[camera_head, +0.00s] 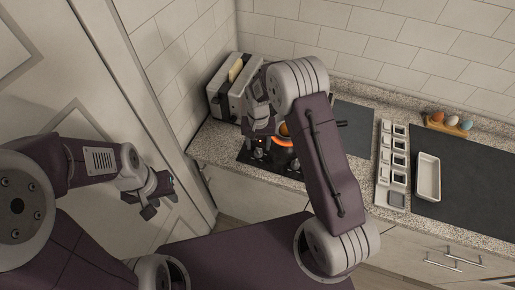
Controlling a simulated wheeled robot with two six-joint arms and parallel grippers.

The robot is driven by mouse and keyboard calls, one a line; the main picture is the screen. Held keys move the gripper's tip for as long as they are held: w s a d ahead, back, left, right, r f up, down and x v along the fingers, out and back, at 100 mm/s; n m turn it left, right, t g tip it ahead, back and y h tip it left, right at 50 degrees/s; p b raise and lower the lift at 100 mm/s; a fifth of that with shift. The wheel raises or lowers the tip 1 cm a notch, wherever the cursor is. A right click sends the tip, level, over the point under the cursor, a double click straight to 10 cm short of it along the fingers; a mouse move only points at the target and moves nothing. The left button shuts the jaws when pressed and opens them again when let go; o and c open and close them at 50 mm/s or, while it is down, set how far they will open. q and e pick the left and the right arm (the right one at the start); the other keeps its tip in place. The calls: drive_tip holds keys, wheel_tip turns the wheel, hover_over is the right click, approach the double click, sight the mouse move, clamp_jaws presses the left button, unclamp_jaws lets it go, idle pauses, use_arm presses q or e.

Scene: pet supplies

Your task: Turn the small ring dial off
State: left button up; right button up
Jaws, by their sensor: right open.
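A small black cooktop (249,158) sits on the counter near the left wall, with a ring glowing orange (288,142) on it. Small knobs show along its front, but my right arm and gripper cover much of it, and I cannot tell which knob is the small ring dial. My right gripper (269,150) is open, pointing down over the cooktop by the glowing ring and the knobs. I cannot tell whether it touches a dial. My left gripper (160,199) is open and empty, in front of the door, away from the counter.
A toaster (217,98) with bread stands behind the cooktop at the wall. To the right are a row of small square dishes (384,160), a white tray (429,177) on a dark mat (475,190), and an egg holder (446,127) with several eggs.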

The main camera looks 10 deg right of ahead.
sight(258, 150)
wheel_tip(258, 150, down, 4)
drive_tip(key=shift+w+d+f+p, duration=0.1)
drive_tip(key=shift+f+p, duration=0.1)
drive_tip(key=shift+p, duration=0.1)
drive_tip(key=shift+r, duration=0.1)
drive_tip(key=shift+c, duration=1.2)
clamp_jaws()
